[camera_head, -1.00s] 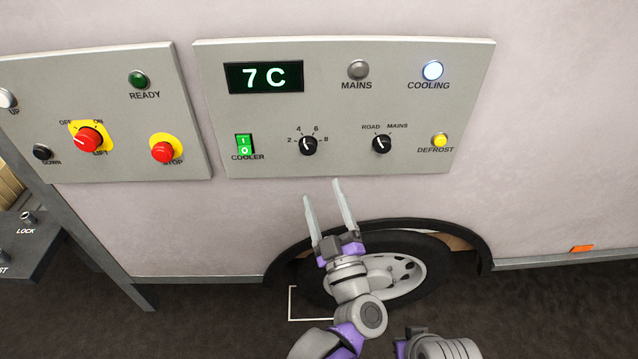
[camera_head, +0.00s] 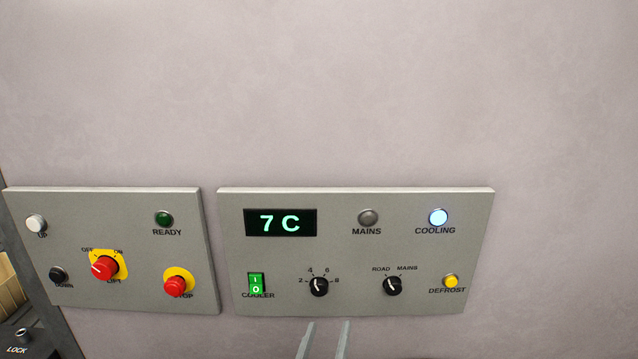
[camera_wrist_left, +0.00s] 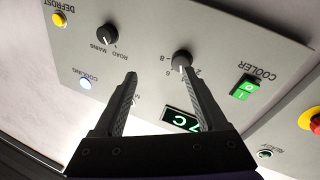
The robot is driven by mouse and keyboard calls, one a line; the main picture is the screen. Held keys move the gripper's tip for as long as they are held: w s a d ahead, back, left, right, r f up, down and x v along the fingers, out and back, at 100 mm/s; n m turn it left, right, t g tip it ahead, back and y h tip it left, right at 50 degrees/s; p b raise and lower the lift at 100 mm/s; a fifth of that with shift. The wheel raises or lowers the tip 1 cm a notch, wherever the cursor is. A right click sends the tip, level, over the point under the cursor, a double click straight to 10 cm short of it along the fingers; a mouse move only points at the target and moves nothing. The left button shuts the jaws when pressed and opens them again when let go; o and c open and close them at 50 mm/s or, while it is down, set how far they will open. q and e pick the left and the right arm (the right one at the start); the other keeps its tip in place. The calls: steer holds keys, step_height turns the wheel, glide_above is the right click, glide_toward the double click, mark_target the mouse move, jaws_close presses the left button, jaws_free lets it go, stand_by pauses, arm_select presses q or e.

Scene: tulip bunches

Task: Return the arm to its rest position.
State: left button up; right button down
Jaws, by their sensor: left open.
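My left gripper (camera_head: 325,341) shows at the bottom edge of the head view as two pale fingertips, just below the cooler panel (camera_head: 340,248). The fingers are apart with nothing between them. In the left wrist view the open gripper (camera_wrist_left: 158,88) points toward the same panel, apart from its controls. The rest of my left arm is out of the head view. My right gripper is not in view.
The panel has a lit 7 C display (camera_head: 280,222), a green cooler switch (camera_head: 256,284), two black knobs (camera_head: 319,286), (camera_head: 392,286) and a lit cooling lamp (camera_head: 438,217). A lift panel (camera_head: 130,220) is at left. The wall above is bare.

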arm_select(q)
steer(key=s+a+f+g+y+p, duration=0.2)
steer(key=s+a+f+g, duration=0.4)
steer(key=s+a, duration=0.3)
steer(key=s+a+f+m+g+y+p, duration=0.1)
steer(key=s+a+f+g+y+p, duration=0.1)
steer(key=s+a+f+g, duration=0.5)
steer(key=s+a+f, duration=0.1)
steer(key=s+a, duration=0.2)
steer(key=s, duration=0.1)
steer(key=shift+y, duration=0.3)
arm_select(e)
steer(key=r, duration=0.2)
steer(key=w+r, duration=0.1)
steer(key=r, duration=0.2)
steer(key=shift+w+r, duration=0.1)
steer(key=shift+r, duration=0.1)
arm_select(q)
steer(key=shift+a, duration=0.1)
